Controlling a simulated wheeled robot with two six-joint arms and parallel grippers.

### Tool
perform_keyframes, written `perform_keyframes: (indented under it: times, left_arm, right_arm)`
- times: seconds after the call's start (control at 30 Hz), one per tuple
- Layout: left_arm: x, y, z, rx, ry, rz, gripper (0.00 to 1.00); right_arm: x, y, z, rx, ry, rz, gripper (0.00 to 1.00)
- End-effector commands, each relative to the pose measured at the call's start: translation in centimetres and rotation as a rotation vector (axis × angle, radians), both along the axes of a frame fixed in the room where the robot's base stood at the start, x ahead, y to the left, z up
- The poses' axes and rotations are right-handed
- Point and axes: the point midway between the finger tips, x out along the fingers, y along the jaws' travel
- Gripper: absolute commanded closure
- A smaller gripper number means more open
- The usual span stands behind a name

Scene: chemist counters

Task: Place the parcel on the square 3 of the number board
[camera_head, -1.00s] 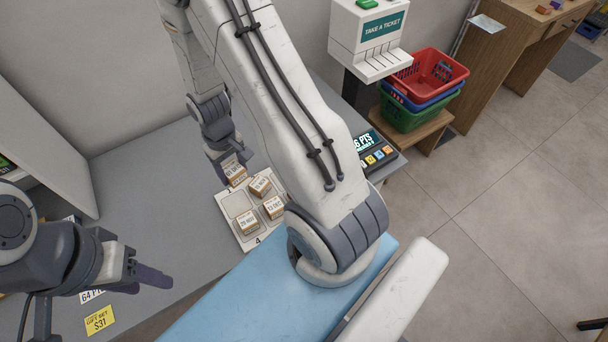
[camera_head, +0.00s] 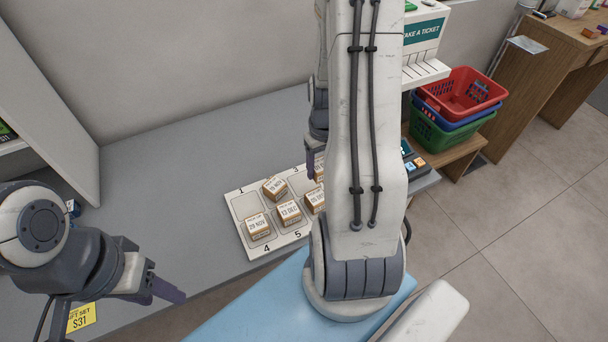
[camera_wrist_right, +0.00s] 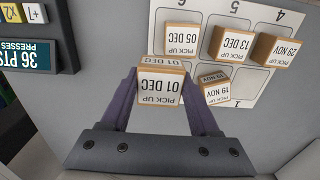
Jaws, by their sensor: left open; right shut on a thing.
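The white number board (camera_head: 238,203) lies on the grey counter, with its number 3 end partly hidden by my right arm. My right gripper (camera_head: 316,152) is shut on the parcel labelled 01 DEC (camera_wrist_right: 160,87), a small brown box with a white top. It also shows in the head view (camera_head: 319,168), at the board's far right by square 3. I cannot tell whether it touches the board. Parcels 19 NOV (camera_head: 275,189), 29 NOV (camera_head: 258,227), 13 DEC (camera_head: 289,213) and 05 DEC (camera_wrist_right: 181,38) stand on other squares; square 1 is bare. My left gripper (camera_head: 163,288) is open and empty at left.
The 19 NOV parcel is close beside my right gripper's finger in the wrist view. A points display with buttons (camera_wrist_right: 30,55) stands beyond the board's end. A ticket machine (camera_head: 425,45) and stacked baskets (camera_head: 455,105) are further right. The counter left of the board (camera_head: 160,190) is clear.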

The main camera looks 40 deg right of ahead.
Motion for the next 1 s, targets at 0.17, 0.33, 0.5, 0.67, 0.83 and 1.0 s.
perform_keyframes:
  times: [0.17, 0.33, 0.5, 0.67, 0.83, 1.0]
  left_arm:
    - [0.0, 0.0, 0.7, 0.0, 0.0, 0.0, 0.5]
    - [0.0, 0.0, 0.9, 0.0, 0.0, 0.0, 0.5]
    - [0.0, 0.0, 1.2, 0.0, 0.0, 0.0, 0.5]
    - [0.0, 0.0, 1.5, 0.0, 0.0, 0.0, 0.5]
    - [0.0, 0.0, 1.5, 0.0, 0.0, 0.0, 0.5]
    - [0.0, 0.0, 1.4, 0.0, 0.0, 0.0, 0.5]
  right_arm:
    - [3.6, 1.0, -2.1, 0.002, 0.003, 0.004, 0.97]
    - [5.1, 1.3, -3.1, 0.0, 0.0, 0.0, 0.97]
    - [5.1, 1.4, -5.0, 0.002, 0.004, -0.002, 0.97]
    - [5.2, 1.4, -6.9, 0.0, 0.001, -0.002, 0.97]
    - [5.2, 1.3, -7.2, -0.001, -0.002, -0.002, 0.97]
    - [5.2, 1.3, -7.3, -0.001, -0.001, -0.002, 0.97]
